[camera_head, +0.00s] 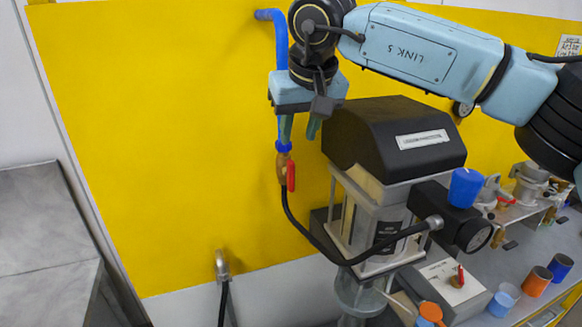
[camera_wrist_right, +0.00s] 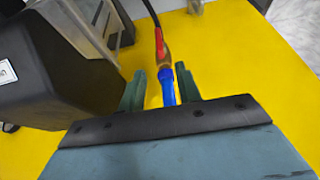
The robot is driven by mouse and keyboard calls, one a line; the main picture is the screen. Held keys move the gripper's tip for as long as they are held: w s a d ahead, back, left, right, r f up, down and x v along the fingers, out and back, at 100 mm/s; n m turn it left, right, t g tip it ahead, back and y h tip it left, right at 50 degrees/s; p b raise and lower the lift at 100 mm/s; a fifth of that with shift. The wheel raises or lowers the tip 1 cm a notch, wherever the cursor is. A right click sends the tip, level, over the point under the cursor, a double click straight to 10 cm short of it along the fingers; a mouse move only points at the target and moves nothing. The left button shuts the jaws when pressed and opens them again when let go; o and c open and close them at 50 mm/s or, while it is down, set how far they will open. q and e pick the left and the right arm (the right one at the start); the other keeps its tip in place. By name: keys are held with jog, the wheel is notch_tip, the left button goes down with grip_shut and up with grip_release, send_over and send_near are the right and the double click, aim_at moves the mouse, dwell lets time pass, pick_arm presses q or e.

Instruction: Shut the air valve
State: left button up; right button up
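The air valve is a brass body (camera_head: 282,167) with a red lever (camera_head: 291,176), below a blue pipe (camera_head: 281,45) in front of the yellow wall. The lever points down, roughly in line with the pipe and the black hose below. My right gripper (camera_head: 299,131) is just above the valve, pointing down, with its green fingers apart. In the right wrist view, the gripper (camera_wrist_right: 160,90) has the blue fitting (camera_wrist_right: 166,86) between its fingers, with gaps beside it. The brass body (camera_wrist_right: 163,56) and red lever (camera_wrist_right: 160,42) lie beyond the fingertips. My left gripper is out of view.
A black-topped machine (camera_head: 395,140) stands close right of the valve. A black hose (camera_head: 310,238) runs from the valve to a regulator with a gauge (camera_head: 473,235). Several cups stand on the bench at lower right. The wall left of the valve is clear.

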aim_at(293, 163)
jog(key=p+x, duration=0.2)
jog(key=x, duration=0.9)
jog(key=shift+f+p, duration=0.15)
jog(key=shift+p, duration=0.2)
jog(key=shift+c, duration=0.4)
grip_shut()
